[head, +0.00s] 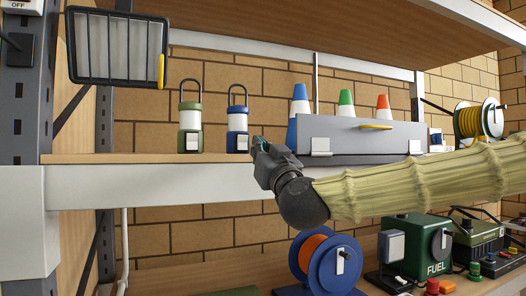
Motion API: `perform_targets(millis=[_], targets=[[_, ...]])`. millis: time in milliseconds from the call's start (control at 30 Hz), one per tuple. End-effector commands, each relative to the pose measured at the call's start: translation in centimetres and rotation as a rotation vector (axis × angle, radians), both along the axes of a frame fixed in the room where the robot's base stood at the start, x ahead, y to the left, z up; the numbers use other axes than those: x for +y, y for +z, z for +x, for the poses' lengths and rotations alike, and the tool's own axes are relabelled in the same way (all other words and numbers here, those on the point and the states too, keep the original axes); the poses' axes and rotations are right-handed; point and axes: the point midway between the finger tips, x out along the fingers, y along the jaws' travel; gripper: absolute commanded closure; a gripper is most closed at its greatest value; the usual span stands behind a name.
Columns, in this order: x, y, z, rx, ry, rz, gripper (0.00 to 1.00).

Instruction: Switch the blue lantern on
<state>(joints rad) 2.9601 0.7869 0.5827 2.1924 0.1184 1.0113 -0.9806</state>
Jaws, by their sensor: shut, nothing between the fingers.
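The blue lantern (237,121) stands upright on the wooden shelf, with a blue cap, a white middle, a dark loop handle and a blue base. A small white switch plate (242,142) is on the front of its base. I cannot tell whether it is lit. My gripper (257,144) is shut and empty, its tip just right of the lantern's base. It looks close to the switch plate, but I cannot tell if it touches. A similar green lantern (190,122) stands to the left, with its own white plate.
A grey bin (365,134) holding several cones stands right of the lantern, behind my arm. A wire-fronted panel (117,50) hangs at upper left. Below are a blue-and-orange reel (338,262) and a green fuel box (415,240). The shelf left of the green lantern is clear.

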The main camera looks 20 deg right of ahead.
Motion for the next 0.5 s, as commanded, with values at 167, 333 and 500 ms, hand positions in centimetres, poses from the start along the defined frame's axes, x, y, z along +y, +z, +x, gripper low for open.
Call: perform_targets(millis=[167,333,500], targets=[[0.1,1.3,2.5,0.001,-0.001,-0.003,1.00],[0.1,2.2,4.6,0.003,-0.001,0.002,1.00],[0.2,3.0,6.3,0.002,-0.001,0.001,1.00]])
